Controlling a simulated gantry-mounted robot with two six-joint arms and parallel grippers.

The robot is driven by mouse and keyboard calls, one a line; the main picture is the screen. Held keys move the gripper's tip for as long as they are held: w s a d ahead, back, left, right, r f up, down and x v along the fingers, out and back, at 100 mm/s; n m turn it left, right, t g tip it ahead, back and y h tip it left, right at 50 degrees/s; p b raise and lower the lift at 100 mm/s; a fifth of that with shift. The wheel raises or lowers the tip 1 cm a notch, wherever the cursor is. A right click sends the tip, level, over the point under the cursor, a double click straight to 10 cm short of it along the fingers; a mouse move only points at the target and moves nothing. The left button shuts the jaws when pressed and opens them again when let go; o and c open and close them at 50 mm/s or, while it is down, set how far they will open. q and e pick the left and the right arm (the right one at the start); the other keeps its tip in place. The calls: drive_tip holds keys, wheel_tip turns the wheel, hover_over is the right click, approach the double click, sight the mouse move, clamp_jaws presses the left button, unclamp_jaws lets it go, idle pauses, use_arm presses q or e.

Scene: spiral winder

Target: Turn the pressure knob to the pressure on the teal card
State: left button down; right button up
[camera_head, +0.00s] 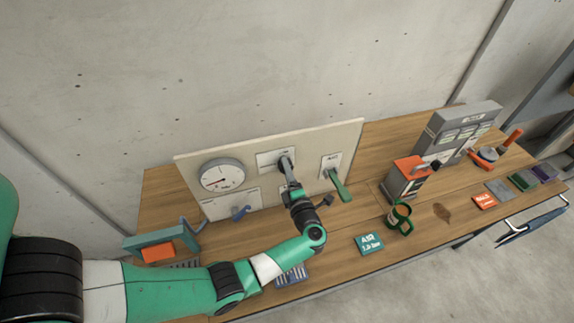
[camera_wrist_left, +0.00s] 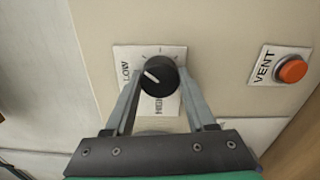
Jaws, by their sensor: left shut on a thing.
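The black pressure knob (camera_wrist_left: 160,76) sits on a white plate marked LOW on the left and HIGH below. Its white pointer line aims to the upper left in the left wrist view. My left gripper (camera_wrist_left: 159,84) is shut on the knob, one finger on each side. In the head view, my left gripper (camera_head: 287,165) is at the panel and hides most of the knob. The teal card (camera_head: 369,243) lies on the bench, reading AIR and a bar value too small to be sure of. The round gauge (camera_head: 222,175) has a red needle; its reading is unclear.
An orange VENT button (camera_wrist_left: 291,69) is right of the knob in the wrist view. A green lever (camera_head: 339,186) and a blue valve handle (camera_head: 240,212) stick out from the cream panel (camera_head: 262,139). A green mug (camera_head: 399,218) and an orange-topped machine (camera_head: 407,179) stand to the right.

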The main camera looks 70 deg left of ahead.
use_arm(q)
drive_tip(key=shift+r+m+p, duration=0.1)
drive_tip(key=shift+m+p, duration=1.35)
drive_tip(key=shift+m, duration=1.45)
drive_tip(key=shift+c, duration=1.1)
unclamp_jaws()
drive_tip(key=s+d, duration=0.1)
drive_tip(key=d, duration=1)
drive_tip(key=shift+s+d, duration=0.2)
drive_tip(key=shift+d, duration=0.05)
